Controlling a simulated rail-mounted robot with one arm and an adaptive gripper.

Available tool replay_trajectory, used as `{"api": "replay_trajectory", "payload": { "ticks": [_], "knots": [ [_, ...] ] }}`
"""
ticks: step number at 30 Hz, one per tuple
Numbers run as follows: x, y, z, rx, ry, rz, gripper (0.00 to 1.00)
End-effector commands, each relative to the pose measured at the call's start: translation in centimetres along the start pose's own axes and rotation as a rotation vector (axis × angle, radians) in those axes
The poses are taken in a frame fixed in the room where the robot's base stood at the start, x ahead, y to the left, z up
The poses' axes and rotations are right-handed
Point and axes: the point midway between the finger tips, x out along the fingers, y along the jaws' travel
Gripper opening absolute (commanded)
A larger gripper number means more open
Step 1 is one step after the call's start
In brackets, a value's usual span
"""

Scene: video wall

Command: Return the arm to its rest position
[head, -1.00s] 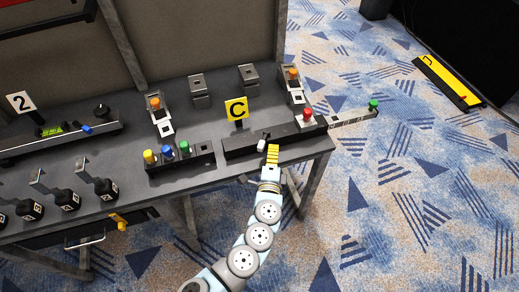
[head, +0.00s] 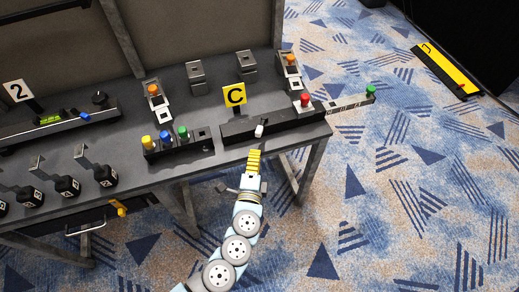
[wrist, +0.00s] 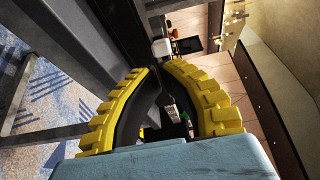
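My gripper (head: 254,152) has yellow ribbed fingers and is in front of the table's front edge, below the black box with the C sign. In the wrist view its fingers (wrist: 157,67) arch together and their tips meet or nearly meet, with nothing seen held between them. My pale blue and grey arm reaches up from the bottom of the head view. A small white switch (head: 259,131) on the black C box (head: 284,122) is just beyond the fingertips; a pale block (wrist: 161,47) shows past the tips in the wrist view.
The grey table (head: 215,172) carries yellow, blue and green buttons (head: 165,139) left of the gripper. A red button (head: 305,101) and a rail with a green knob (head: 370,91) are to the right.

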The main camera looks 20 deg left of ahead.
Motion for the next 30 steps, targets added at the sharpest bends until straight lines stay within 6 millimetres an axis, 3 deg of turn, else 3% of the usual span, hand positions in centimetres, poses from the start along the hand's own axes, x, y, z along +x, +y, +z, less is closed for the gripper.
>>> {"api": "replay_trajectory", "payload": {
  "ticks": [24, 30],
  "knots": [
    [-0.7, 0.2, 0.3, -0.003, 0.005, 0.004, 0.0],
    [-1.1, 2.7, -1.9, -0.087, 0.091, 0.076, 0.0]
  ]
}}
